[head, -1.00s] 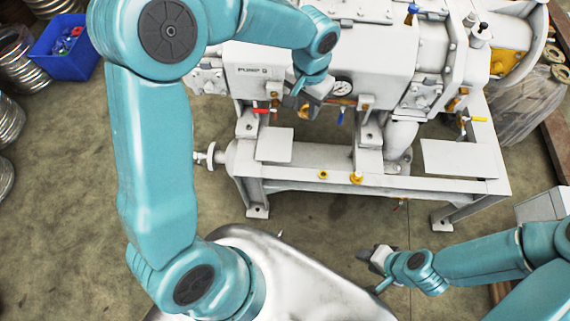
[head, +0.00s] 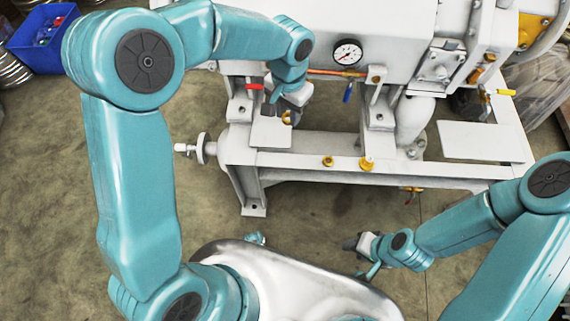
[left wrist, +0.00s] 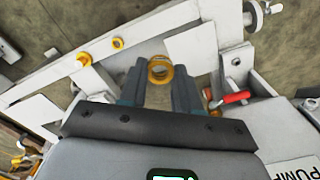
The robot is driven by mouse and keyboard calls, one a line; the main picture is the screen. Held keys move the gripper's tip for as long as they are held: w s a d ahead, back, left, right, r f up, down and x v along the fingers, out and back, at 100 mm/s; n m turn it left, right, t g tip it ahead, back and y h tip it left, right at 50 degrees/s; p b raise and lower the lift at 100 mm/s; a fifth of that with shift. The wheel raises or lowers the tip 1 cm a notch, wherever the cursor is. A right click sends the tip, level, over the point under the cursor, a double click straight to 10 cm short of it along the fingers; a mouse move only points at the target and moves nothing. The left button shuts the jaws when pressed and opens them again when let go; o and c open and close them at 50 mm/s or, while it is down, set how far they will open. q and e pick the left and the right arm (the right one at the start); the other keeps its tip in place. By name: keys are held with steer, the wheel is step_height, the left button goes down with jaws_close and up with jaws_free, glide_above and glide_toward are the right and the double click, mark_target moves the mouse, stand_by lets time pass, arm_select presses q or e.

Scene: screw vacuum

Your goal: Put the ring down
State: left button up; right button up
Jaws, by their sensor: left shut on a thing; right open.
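My left gripper (head: 288,112) is shut on the ring (left wrist: 160,70), a small brass-coloured ring held between the two fingertips. The ring shows in the head view (head: 287,118) as a small bit of yellow, mostly hidden by the fingers. The gripper is over or close to the left white plate (head: 270,136) on the pump's frame; in the left wrist view the plate (left wrist: 195,44) lies behind the ring. I cannot tell whether the ring touches it. My right gripper (head: 358,244) is open and empty, low at the right, away from the pump.
The white pump (head: 345,20) carries a gauge (head: 347,52), a red-handled valve (head: 255,87) and a blue-handled valve (head: 348,92) near the left gripper. Brass fittings (head: 367,163) stand on the frame's front beam. A second white plate (head: 472,141) at the right is clear.

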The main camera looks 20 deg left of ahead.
mark_target(289, 161)
arm_select(q)
steer(key=shift+d+f, duration=0.15)
steer(key=shift+f, duration=0.4)
step_height(289, 161, down, 20)
steer(key=b, duration=0.5)
steer(key=shift+d+b, duration=0.1)
steer(key=shift+b, duration=0.3)
steer(key=shift+f, duration=0.15)
steer(key=o, duration=1)
